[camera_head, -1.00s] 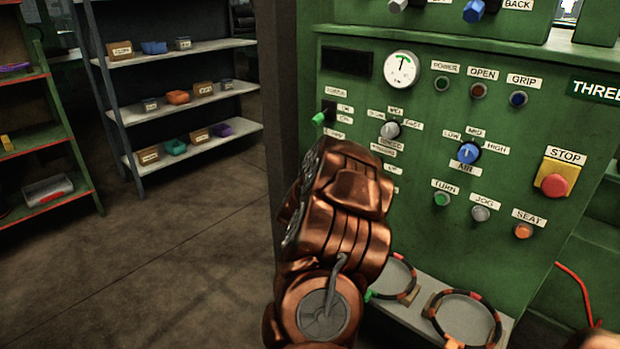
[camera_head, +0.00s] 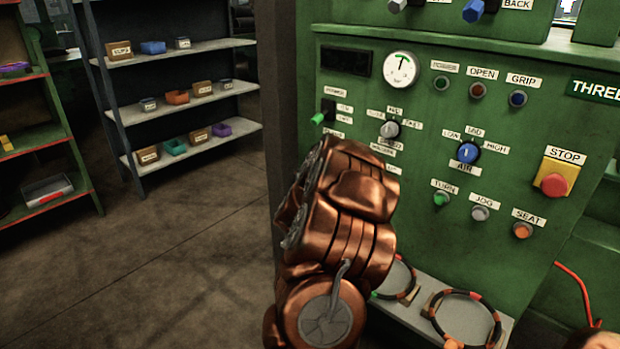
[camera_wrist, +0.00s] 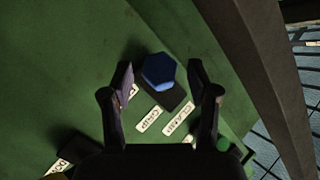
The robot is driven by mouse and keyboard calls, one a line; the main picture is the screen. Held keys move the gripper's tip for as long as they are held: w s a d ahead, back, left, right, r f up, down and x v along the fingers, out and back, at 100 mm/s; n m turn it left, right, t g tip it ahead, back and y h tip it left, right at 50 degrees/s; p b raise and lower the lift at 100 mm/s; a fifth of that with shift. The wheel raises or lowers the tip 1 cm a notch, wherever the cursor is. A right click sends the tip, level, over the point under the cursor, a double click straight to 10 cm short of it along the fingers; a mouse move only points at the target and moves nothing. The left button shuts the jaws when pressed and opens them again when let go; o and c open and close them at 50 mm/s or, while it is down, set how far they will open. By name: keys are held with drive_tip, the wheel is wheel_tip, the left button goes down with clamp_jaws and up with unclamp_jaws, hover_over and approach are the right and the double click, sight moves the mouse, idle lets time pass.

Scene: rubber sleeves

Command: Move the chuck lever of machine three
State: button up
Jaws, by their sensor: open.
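In the wrist view, a blue hexagonal-ended handle (camera_wrist: 158,71) on a dark base stands out from the green panel. My gripper (camera_wrist: 160,76) is open, with one finger on each side of the blue handle and visible gaps between. In the head view my copper arm hides my fingers and part of the machine marked THREE (camera_head: 440,240).
A green-tipped switch (camera_head: 318,118) sits left of the selector knobs. The red stop button (camera_head: 554,185) is at right. Banded rings (camera_head: 465,320) lie on a ledge below. Shelves (camera_head: 185,110) stand at left, with open floor before them. A dark post (camera_wrist: 255,70) crosses the wrist view's right.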

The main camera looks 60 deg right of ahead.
drive_tip(key=shift+v, duration=2.9)
drive_tip(key=shift+w, duration=0.1)
